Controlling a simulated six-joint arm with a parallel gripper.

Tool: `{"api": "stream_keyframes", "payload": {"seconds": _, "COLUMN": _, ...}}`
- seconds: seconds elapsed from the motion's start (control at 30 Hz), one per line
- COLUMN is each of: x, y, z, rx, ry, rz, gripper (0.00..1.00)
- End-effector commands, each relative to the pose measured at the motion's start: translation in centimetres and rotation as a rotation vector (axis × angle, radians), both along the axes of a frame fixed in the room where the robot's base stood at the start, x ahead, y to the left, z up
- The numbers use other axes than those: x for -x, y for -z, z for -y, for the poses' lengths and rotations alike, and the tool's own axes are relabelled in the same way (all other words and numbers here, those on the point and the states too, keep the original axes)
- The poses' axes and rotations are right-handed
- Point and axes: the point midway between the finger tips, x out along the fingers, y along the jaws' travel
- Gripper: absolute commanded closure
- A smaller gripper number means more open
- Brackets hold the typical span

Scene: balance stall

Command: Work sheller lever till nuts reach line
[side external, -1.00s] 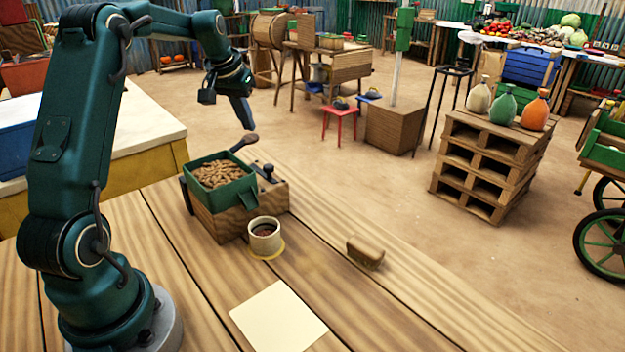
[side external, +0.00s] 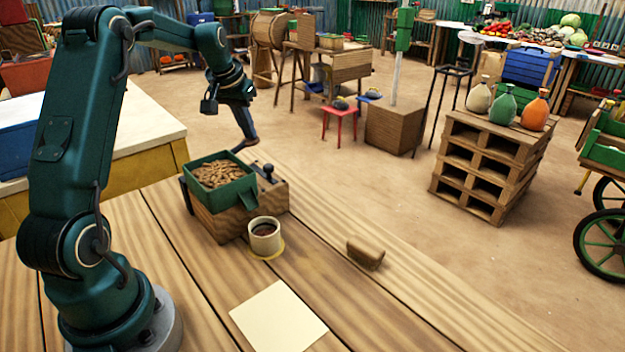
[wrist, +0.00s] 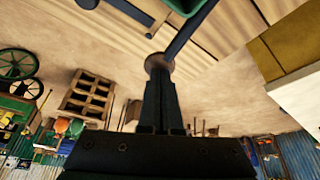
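The sheller is a wooden box (side external: 218,222) with a green hopper (side external: 243,190) full of unshelled nuts (side external: 217,173). Its lever (side external: 238,148) rises at the back, and its brown knob (wrist: 158,62) shows in the wrist view. My gripper (side external: 250,141) is at the knob; its fingers are close together, with the tips against the knob. The knob looks beyond the tips, not clearly between them. A cream cup (side external: 264,242) stands below the spout on a yellow ring, with brown contents (side external: 264,230) below its rim. A line inside cannot be made out.
A brown wooden block-like object (side external: 365,253) lies right of the cup. A pale paper sheet (side external: 278,318) lies flat at the front of the table. A small black knob (side external: 268,170) stands on the sheller box.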

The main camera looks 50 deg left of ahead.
Motion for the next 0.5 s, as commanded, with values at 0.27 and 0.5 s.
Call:
{"api": "stream_keyframes", "payload": {"seconds": 0.27, "x": -0.1, "y": 1.4, "z": 0.0, "rx": 0.002, "ry": 0.001, "rz": -0.005, "gripper": 1.00}}
{"api": "stream_keyframes", "payload": {"seconds": 0.5, "x": -0.3, "y": 2.6, "z": 0.1, "rx": 0.002, "ry": 0.001, "rz": -0.005, "gripper": 1.00}}
